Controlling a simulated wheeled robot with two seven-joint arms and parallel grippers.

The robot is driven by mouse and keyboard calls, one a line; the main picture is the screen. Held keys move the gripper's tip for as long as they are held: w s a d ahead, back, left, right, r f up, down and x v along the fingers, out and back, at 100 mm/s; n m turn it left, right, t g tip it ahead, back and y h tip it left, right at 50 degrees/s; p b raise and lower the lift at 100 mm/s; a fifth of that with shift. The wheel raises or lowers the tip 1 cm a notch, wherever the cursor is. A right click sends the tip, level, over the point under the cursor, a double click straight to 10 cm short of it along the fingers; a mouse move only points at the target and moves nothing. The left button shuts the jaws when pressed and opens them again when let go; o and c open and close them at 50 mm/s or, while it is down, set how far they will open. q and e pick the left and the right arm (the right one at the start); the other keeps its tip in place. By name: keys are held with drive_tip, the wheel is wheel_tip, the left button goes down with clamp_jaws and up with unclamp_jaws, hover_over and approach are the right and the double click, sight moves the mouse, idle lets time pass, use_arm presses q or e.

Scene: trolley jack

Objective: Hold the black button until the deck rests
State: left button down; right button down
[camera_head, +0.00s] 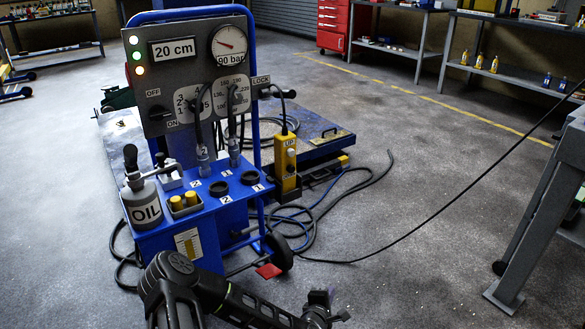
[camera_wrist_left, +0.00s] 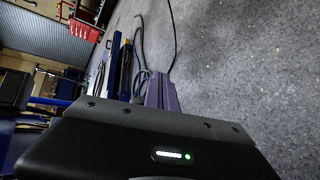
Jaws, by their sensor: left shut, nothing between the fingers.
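A yellow pendant (camera_head: 287,165) with small round buttons hangs on a black cable at the right side of the blue hydraulic cart (camera_head: 180,232). Its buttons are too small for me to tell the black one for sure. The blue deck (camera_head: 325,132) of the lift sits low behind the cart. The display (camera_head: 173,49) reads 20 cm and the gauge (camera_head: 229,45) is marked 90 bar. My left gripper (camera_head: 325,302) is shut and empty, in front of the cart and below the pendant, apart from both. Its fingers show in the left wrist view (camera_wrist_left: 162,92). My right gripper is out of view.
An oil can (camera_head: 142,203) stands on the cart's top. A red pedal (camera_head: 268,271) sticks out low at its right front. Hoses (camera_head: 310,222) lie on the floor beside the cart. A grey bench (camera_head: 545,200) stands at the right; the floor between is mostly clear.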

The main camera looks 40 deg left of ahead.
sight(292, 169)
use_arm(q)
drive_tip(key=w+a+r+n+t+y, duration=0.1)
drive_tip(key=a+r+n, duration=0.2)
drive_tip(key=r, duration=0.7)
drive_tip(key=w+a+r+n+t+y, duration=0.2)
drive_tip(key=a+r+n, duration=0.1)
drive_tip(key=r, duration=0.6)
drive_tip(key=w+a+r+n+t+y, duration=0.1)
drive_tip(key=a+r+n+t+y, duration=0.1)
drive_tip(key=r, duration=0.8)
drive_tip(key=shift+w+a+r+n+p, duration=0.3)
drive_tip(key=shift+w+a+r+n, duration=0.1)
drive_tip(key=shift+a+n, duration=0.25)
drive_tip(key=w+a+b, duration=0.1)
drive_tip(key=w+a, duration=0.1)
drive_tip(key=a, duration=0.6)
drive_tip(key=shift+w+a, duration=0.25)
drive_tip(key=shift+w, duration=0.05)
drive_tip(key=shift+w+a, duration=0.1)
drive_tip(key=shift+a, duration=0.25)
